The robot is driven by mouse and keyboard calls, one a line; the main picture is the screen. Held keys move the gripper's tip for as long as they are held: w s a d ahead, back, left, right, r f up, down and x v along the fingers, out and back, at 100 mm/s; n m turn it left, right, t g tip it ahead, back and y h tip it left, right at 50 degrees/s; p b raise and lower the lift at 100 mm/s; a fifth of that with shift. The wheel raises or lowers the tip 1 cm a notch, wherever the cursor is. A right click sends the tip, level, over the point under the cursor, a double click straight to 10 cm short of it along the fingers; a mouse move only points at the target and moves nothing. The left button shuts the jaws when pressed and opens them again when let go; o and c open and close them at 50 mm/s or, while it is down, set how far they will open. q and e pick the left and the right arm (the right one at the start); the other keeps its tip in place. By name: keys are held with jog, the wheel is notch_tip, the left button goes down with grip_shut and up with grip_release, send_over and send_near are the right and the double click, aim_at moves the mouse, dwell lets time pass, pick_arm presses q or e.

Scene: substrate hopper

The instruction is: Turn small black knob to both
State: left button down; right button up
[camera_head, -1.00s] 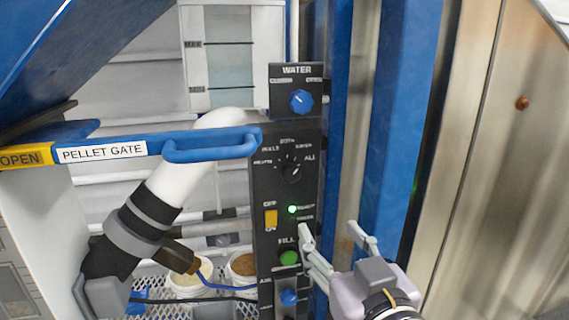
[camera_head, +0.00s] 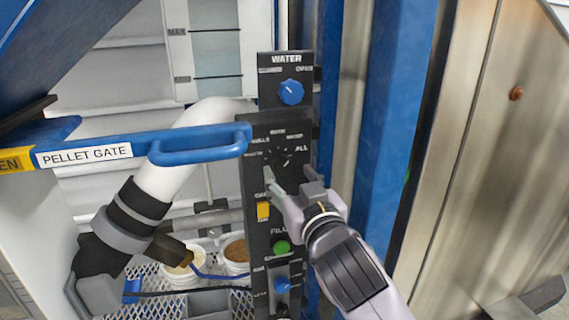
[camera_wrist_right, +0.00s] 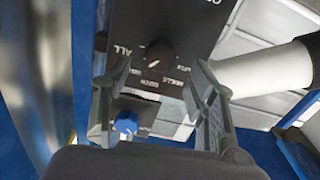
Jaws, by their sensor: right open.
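The small black knob (camera_head: 283,156) sits on the black control panel (camera_head: 252,190) below the water section, ringed by small labels. "ALL" is readable at its right. It also shows in the right wrist view (camera_wrist_right: 160,53), with a thin light pointer mark. I cannot tell which label it points to. My right gripper (camera_head: 288,174) is open in front of the panel, just below the knob in the head view. In the right wrist view the knob lies beyond the gap between the fingers (camera_wrist_right: 160,80), apart from both. My left gripper is not in view.
A blue water knob (camera_head: 291,92) is above and a yellow switch (camera_head: 263,211), green button (camera_head: 281,247) and blue knob (camera_head: 282,285) are below. The blue pellet gate handle (camera_head: 200,150) juts out left of the panel. A blue post (camera_head: 382,120) stands to the right.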

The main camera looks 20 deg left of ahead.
aim_at(283, 167)
jog(key=shift+p+x, duration=0.35)
jog(key=shift+x, duration=1.75)
jog(key=shift+c, duration=0.5)
jog(key=c, duration=1.1)
